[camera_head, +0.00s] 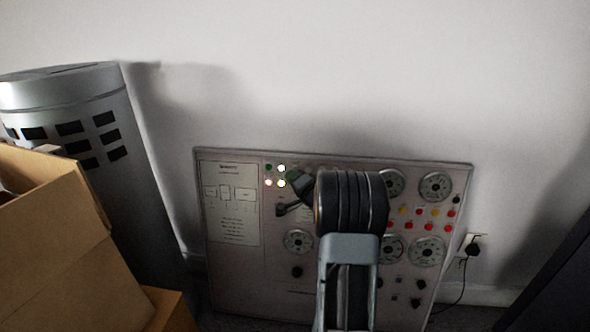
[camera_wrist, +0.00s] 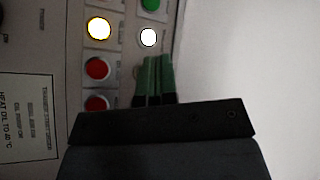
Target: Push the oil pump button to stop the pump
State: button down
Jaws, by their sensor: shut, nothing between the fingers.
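The control panel (camera_head: 228,275) leans against the wall, and its buttons show close up in the wrist view. There I see a lit yellow button (camera_wrist: 98,28), a lit white button (camera_wrist: 148,37), a green button (camera_wrist: 150,4) and red buttons (camera_wrist: 97,68) (camera_wrist: 97,103). I cannot read which one is the oil pump button. My gripper (camera_wrist: 153,60) is shut and empty, its fingertips just below the lit white button in the wrist view. Whether they touch the panel I cannot tell. In the head view my arm hides the middle of the panel.
A cardboard box (camera_head: 60,255) and a grey cylinder (camera_head: 140,190) stand left of the panel. Gauges (camera_head: 435,187) and red and yellow buttons fill the panel's right side. A plug and cord (camera_head: 473,249) hang at the wall to the right. The wall above is clear.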

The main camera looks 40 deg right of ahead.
jog(key=shift+s+a+r, duration=0.15)
jog(key=shift+s+a, duration=0.4)
jog(key=shift+s+a+r, duration=0.15)
jog(key=shift+s+a, duration=0.35)
jog(key=s+a+r+n+g+h+p, duration=0.25)
jog(key=a+r+p, duration=0.25)
jog(key=r+p, duration=0.25)
jog(key=s+a+r+n+g+h+p, duration=0.1)
jog(key=a+r+n+g+p, duration=0.1)
jog(key=a+r+g+p, duration=0.4)
jog(key=s+a+r+n+g+y+p, duration=0.1)
jog(key=s+a+r+n+g+p, duration=0.1)
jog(key=s, duration=0.4)
jog(key=s+a+r+n+g+y+p, duration=0.1)
jog(key=s+a+r+n+g+p, duration=0.1)
jog(key=s+a+r+n+p, duration=0.2)
jog(key=s+a+r+n+g+y+p, duration=0.2)
jog(key=s+a+r+p, duration=0.3)
jog(key=s+a+p, duration=0.3)
jog(key=shift+s+a+n+g, duration=0.15)
jog(key=shift+s+n+g, duration=0.35)
jog(key=shift+s, duration=0.5)
jog(key=shift+r, duration=0.15)
